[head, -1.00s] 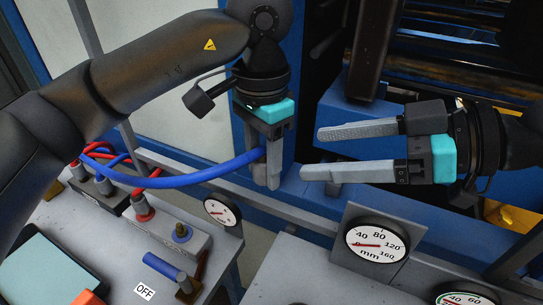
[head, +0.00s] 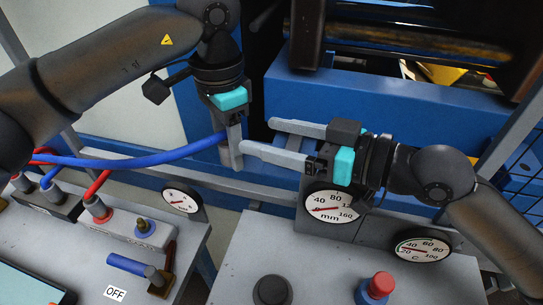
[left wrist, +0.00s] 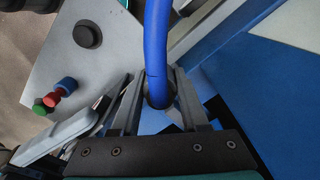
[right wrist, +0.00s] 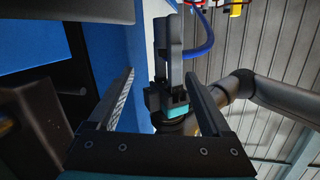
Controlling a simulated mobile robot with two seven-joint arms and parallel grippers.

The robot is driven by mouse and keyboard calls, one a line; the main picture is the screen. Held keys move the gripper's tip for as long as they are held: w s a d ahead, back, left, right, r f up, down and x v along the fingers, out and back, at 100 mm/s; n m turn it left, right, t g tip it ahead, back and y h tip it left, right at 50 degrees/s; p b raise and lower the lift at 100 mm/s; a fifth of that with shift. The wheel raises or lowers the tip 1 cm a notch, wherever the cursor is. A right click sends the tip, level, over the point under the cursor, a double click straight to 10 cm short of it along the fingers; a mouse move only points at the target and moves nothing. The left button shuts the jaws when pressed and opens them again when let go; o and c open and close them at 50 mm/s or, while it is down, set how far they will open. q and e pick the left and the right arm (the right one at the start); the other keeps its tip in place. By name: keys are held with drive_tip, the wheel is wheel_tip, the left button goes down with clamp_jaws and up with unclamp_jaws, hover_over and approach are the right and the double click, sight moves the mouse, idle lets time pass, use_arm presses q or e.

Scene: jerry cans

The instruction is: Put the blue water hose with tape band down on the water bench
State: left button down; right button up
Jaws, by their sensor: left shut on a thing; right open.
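The blue water hose (head: 140,160) runs from the left bench's fittings to my left gripper (head: 236,158). My left gripper points down and is shut on the hose near its end. The hose (left wrist: 157,40) also shows between its fingers in the left wrist view. I cannot make out a tape band. My right gripper (head: 258,136) is open and empty, its fingers pointing left close beside the left gripper. In the right wrist view the left gripper (right wrist: 167,50) appears between the right fingers. Two grey benches show, left (head: 110,235) and right (head: 235,275); neither is marked as water bench.
The left bench carries hose fittings, a blue-handled valve (head: 130,265), an OFF label (head: 115,292) and a small gauge (head: 182,201). The right bench has two gauges at its back, a black knob (head: 272,291) and a red button (head: 381,285).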

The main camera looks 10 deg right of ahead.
sight(223, 144)
drive_tip(key=w+a+f+t, duration=0.2)
drive_tip(key=w+a, duration=0.3)
drive_tip(key=a, duration=0.4)
drive_tip(key=shift+w+a+f+n+y, duration=0.15)
drive_tip(key=shift+w+a+n+y, duration=0.15)
drive_tip(key=shift+n, duration=0.1)
idle(0.4)
drive_tip(key=shift+d, duration=0.1)
clamp_jaws()
unclamp_jaws()
idle(0.5)
